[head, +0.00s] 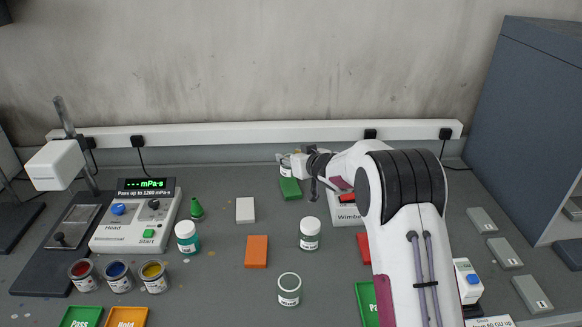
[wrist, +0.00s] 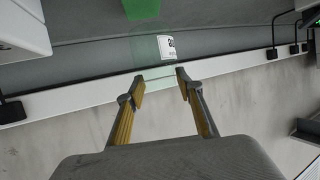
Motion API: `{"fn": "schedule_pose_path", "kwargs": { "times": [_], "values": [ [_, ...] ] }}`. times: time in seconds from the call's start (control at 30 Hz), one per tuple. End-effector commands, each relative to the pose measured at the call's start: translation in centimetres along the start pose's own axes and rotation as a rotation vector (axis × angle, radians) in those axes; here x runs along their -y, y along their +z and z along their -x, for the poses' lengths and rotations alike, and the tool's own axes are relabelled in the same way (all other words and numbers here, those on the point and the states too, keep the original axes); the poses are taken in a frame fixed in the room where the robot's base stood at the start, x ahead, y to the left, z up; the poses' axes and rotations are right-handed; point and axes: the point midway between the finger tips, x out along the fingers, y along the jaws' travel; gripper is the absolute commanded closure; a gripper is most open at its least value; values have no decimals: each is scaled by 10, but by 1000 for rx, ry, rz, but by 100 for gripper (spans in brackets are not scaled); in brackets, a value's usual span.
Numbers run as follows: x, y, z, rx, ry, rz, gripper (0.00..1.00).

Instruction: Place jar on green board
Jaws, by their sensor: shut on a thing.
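My gripper (head: 298,160) is at the back of the bench, shut on a clear jar (head: 286,170) with a white label. In the wrist view the jar (wrist: 167,47) sits between the two fingertips (wrist: 161,81), its see-through body faint against the wall strip. The plain green board (head: 290,189) lies flat on the bench, just in front of the jar in the head view. Part of the green board (wrist: 141,8) also shows at the top edge of the wrist view. I cannot tell whether the jar touches the bench.
White-lidded jars (head: 310,234) and (head: 187,237) another stand nearer the front, with a third jar (head: 289,289). White (head: 245,210) and orange (head: 256,252) boards lie left of my arm. A viscometer (head: 137,222) and paint cans (head: 119,277) are left. A white wall strip (head: 240,134) runs behind.

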Motion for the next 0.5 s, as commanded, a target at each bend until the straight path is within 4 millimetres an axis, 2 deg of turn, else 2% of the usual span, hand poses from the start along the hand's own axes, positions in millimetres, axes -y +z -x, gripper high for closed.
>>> {"fn": "schedule_pose_path", "kwargs": {
  "times": [0.3, 0.5],
  "values": [
    [0, 26, -10, 3, 0, -2, 82],
    [-1, 34, -14, 0, 0, 0, 82]
  ]
}}
